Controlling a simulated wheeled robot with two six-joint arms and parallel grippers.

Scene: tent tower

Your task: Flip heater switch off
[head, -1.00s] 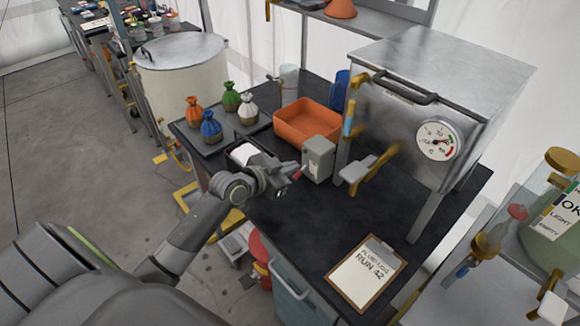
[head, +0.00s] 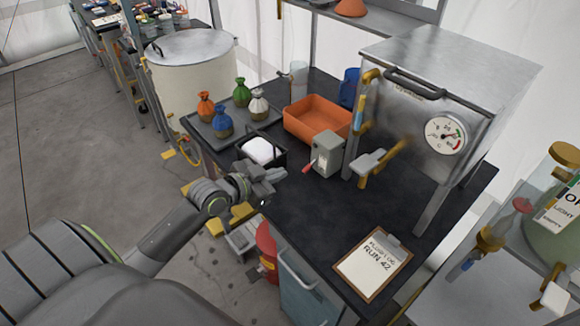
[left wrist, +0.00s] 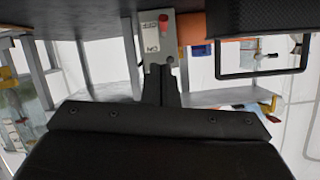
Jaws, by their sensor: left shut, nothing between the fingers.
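The heater switch is a small grey box (head: 326,155) on the dark bench, with a red-tipped lever (head: 307,168) sticking out low on its left side. My left gripper (head: 279,177) is shut and empty, to the left of the lever with a visible gap between them. In the left wrist view the switch box (left wrist: 153,48) and its red tip (left wrist: 164,22) show beyond my shut fingers (left wrist: 164,88). The steel heater cabinet (head: 440,90) with a round dial (head: 446,135) stands right of the switch. My right gripper is not in view.
A black basket with a white block (head: 262,150) lies just behind my left gripper. An orange bin (head: 310,112) and a tray of several tied bags (head: 222,120) stand farther back. A clipboard (head: 372,265) lies at the front right; the bench between is clear.

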